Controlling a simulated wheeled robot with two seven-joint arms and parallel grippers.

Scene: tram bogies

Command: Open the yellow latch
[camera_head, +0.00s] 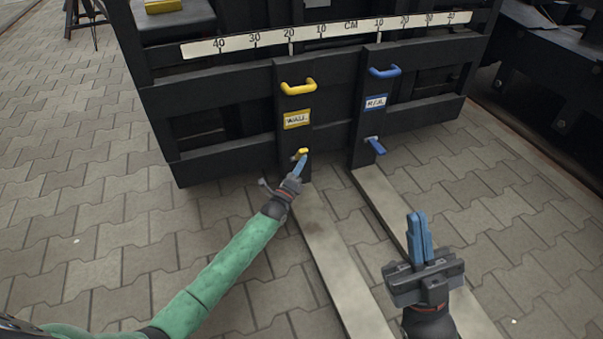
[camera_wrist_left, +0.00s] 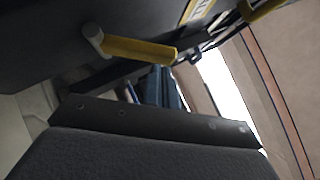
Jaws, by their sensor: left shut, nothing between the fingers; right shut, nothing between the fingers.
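The yellow latch (camera_head: 301,153) is a small lever low on the left dark upright of the black frame. In the left wrist view the latch (camera_wrist_left: 138,49) is a yellow bar sticking out from a pale round pivot. My left gripper (camera_head: 299,168) is shut and empty, its blue fingers right at the latch. In the left wrist view its fingertips (camera_wrist_left: 163,82) are beside the bar's free end; I cannot tell whether they touch. My right gripper (camera_head: 418,232) is shut and empty, over the right fork, apart from the frame.
Above the latch are a yellow label (camera_head: 296,120) and a yellow handle (camera_head: 298,88). The right upright carries a blue handle (camera_head: 385,71) and a blue latch (camera_head: 375,146). Two pale forks (camera_head: 335,262) run forward along the paving.

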